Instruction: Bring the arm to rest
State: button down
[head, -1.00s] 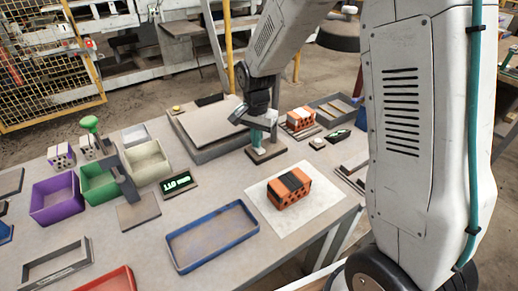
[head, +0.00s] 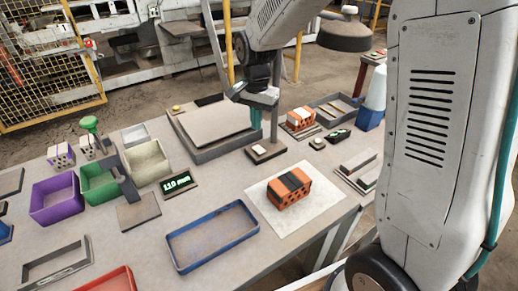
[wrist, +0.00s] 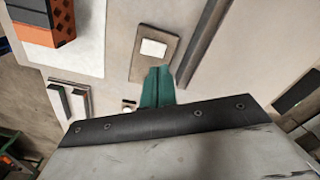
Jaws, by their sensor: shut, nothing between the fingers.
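My gripper (head: 256,130) hangs over the back of the workbench (head: 115,245), its teal fingers together and empty. In the wrist view the closed fingers (wrist: 159,72) point at the bench beside a small brown plate with a pale square (wrist: 153,48). This plate (head: 266,151) also shows in the head view, just below and right of the fingers. The gap between fingers and bench is hard to judge. An orange hollow brick with a dark band (head: 289,188) lies on a white sheet (head: 320,208), apart from the gripper.
A grey raised platform (head: 200,142) stands close behind and left of my gripper. Another orange brick (head: 300,119) and a grey tray (head: 338,107) are to its right. A blue tray (head: 212,235) and green (head: 99,184), purple (head: 55,199) and cream (head: 146,163) bins stand leftward and nearer.

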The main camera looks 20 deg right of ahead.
jog(key=shift+r, duration=0.15)
dwell(0.3)
jog(key=s+a+r+t+y, duration=0.1)
jog(key=s+a+r+t, duration=0.15)
jog(key=r, duration=1.05)
jog(key=s+a+r+t+y, duration=0.15)
jog(key=r+t, duration=0.25)
jog(key=r, duration=0.9)
jog(key=s+d+n, duration=0.2)
jog(key=s, duration=0.9)
jog(key=s+d+f+n+g+h, duration=0.1)
jog(key=s+d+f+n+g, duration=0.1)
jog(key=s+f+n, duration=0.2)
jog(key=s+d+f+n+g+h, duration=0.1)
jog(key=s+d+f+n+g, duration=0.2)
jog(key=s+f, duration=0.7)
jog(key=shift+s+d+f+n, duration=0.2)
jog(key=shift+s+n, duration=0.2)
jog(key=shift+s, duration=0.3)
